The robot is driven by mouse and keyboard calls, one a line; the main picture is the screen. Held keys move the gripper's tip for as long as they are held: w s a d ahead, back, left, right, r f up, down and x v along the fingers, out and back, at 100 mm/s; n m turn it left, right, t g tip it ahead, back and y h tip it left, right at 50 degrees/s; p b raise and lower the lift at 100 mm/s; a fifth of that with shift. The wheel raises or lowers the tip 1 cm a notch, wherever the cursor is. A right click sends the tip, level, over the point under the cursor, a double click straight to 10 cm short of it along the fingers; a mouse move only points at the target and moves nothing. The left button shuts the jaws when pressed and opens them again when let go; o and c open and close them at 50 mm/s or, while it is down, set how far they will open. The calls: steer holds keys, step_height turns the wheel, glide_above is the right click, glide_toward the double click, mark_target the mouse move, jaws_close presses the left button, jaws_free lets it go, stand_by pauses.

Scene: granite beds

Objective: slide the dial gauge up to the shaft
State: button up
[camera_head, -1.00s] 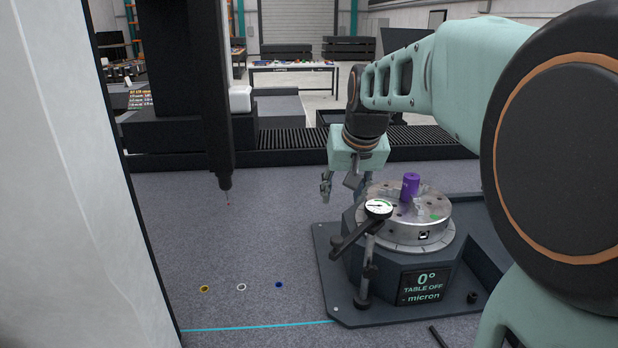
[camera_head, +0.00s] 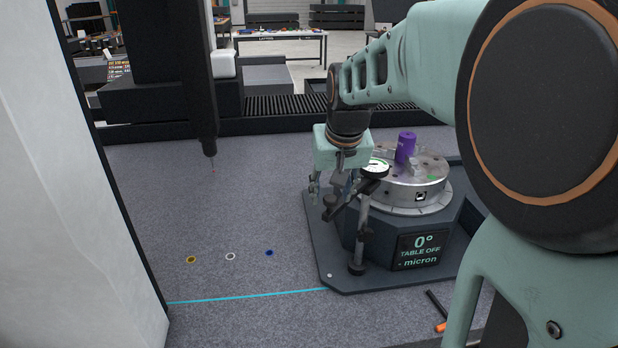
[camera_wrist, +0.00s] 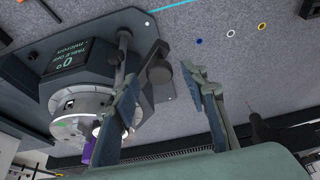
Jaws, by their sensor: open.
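The dial gauge (camera_head: 374,167) has a round white face and sits on a dark stand. The stand's post (camera_head: 361,220) rises at the front left of the rotary table (camera_head: 418,190). The shaft is a purple upright cylinder (camera_head: 405,147) on the table's disc, behind and right of the gauge; a bit of it shows in the wrist view (camera_wrist: 88,153). My gripper (camera_head: 326,190) is open, pointing down, left of the gauge and close to its arm. In the wrist view, my open fingers (camera_wrist: 166,85) flank the stand's dark knob region; one finger partly hides the gauge.
A panel (camera_head: 417,250) on the table's base reads 0° and "TABLE OFF". A dark vertical column with a thin probe (camera_head: 210,150) hangs at the left. Yellow, white and blue rings (camera_head: 269,253) lie on the granite (camera_head: 250,210). The granite left of the base is mostly clear.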

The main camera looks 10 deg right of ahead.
steer(key=shift+w+f, duration=0.25)
steer(key=shift+f, duration=0.25)
steer(key=shift+s+r, duration=0.1)
steer(key=shift+c, duration=0.6)
jaws_close()
